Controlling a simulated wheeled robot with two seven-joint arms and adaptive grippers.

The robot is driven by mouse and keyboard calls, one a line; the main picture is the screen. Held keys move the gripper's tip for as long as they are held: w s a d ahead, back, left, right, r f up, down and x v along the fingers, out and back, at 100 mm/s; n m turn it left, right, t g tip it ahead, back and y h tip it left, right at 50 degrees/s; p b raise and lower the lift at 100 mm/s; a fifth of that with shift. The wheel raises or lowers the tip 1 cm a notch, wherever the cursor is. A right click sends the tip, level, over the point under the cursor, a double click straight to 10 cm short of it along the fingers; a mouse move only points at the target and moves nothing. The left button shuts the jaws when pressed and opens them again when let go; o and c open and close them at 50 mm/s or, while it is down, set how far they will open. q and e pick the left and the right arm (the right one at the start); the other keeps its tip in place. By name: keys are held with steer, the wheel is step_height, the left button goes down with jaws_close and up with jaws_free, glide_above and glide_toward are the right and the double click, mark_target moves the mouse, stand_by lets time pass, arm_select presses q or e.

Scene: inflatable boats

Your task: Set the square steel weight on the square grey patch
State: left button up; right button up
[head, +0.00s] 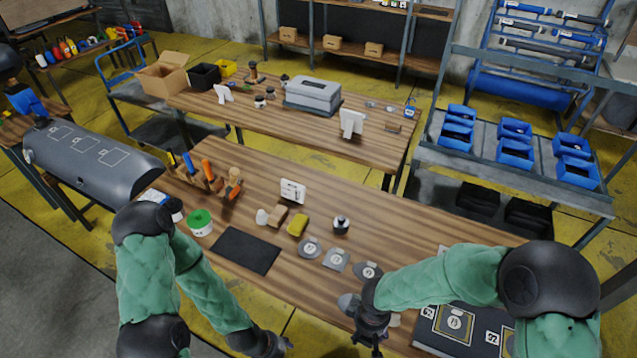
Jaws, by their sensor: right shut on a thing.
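A square grey patch (335,260) with a pale round mark lies flat on the near wooden table, between two rounded grey patches (309,248) (368,270). My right gripper (368,338) points down at the table's front edge, nearer the camera than the patches. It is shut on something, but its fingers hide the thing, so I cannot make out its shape. I see no square steel weight clearly anywhere else. My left gripper (272,346) is low in front of the table, away from the patches; its fingers are too unclear to read.
A dark panel (435,343) with marked squares lies at the table's right, under my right arm. A black mat (245,250), yellow sponge (298,223), small dark-topped bottle (341,225) and white card (293,191) stand or lie left of and behind the patches. A grey tube (90,155) is at left.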

steer(key=w+d+f+m+b, duration=0.1)
steer(key=w+d+m+b, duration=0.1)
steer(key=w+b, duration=0.3)
steer(key=w+d+f+m+b, duration=0.2)
steer(key=w+d+m+b, duration=0.1)
steer(key=w, duration=0.5)
steer(key=shift+w+d+f+m+b, duration=0.15)
steer(key=shift+w+f+m+b, duration=0.15)
steer(key=shift+m+b, duration=0.75)
steer(key=shift+r, duration=0.1)
